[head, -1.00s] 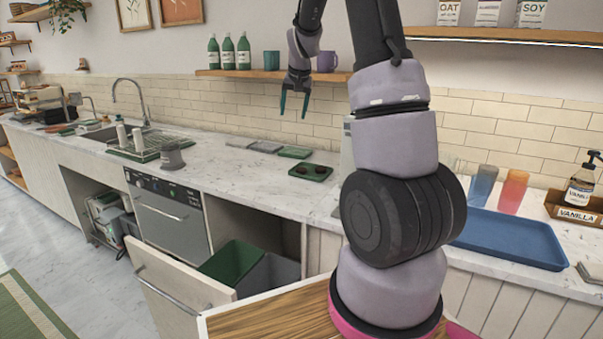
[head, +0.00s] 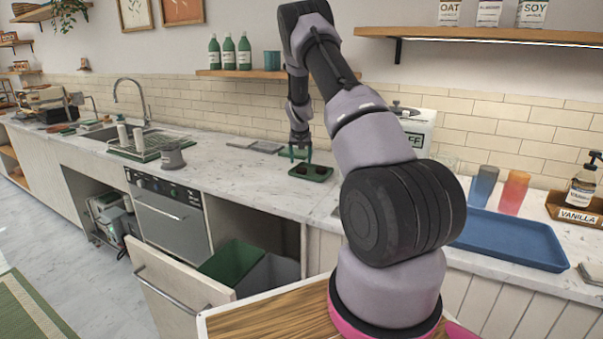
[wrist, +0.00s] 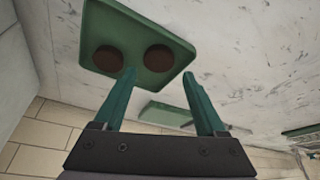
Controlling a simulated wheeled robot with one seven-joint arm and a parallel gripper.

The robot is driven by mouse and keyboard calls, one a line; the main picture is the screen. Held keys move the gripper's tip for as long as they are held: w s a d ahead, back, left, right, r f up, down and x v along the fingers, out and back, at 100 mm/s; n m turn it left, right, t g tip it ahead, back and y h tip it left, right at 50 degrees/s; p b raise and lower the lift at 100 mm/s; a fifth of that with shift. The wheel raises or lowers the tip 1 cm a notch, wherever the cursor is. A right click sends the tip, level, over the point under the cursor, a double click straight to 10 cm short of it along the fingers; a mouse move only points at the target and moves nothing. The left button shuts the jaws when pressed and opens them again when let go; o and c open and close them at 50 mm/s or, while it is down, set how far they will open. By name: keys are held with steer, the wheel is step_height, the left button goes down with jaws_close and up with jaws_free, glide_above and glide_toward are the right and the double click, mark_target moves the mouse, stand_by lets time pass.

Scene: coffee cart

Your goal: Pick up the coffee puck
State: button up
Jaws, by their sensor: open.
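Two dark brown coffee pucks lie on a small green tray (head: 327,177) on the counter. In the wrist view, one coffee puck (wrist: 158,57) is on the right of the tray (wrist: 117,22) and the other (wrist: 108,59) on the left. My gripper (head: 301,155) is over the back of the tray, open and empty. In the wrist view my gripper (wrist: 159,73) has its two green fingers pointing toward the tray, with the right puck just beyond and between the fingertips. I cannot tell how high the fingertips are above it.
Several flat trays (head: 268,147) lie along the wall left of the green tray. A dark grey cup (head: 172,158) stands further left. A white box (head: 418,122) stands behind my arm, and a blue tray (head: 515,238) lies at right. Open bins (head: 235,262) are below the counter.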

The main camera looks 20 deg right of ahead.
mark_target(301, 169)
steer(key=x, duration=0.5)
steer(key=shift+s, duration=0.2)
steer(key=c, duration=1.1)
step_height(301, 169, up, 10)
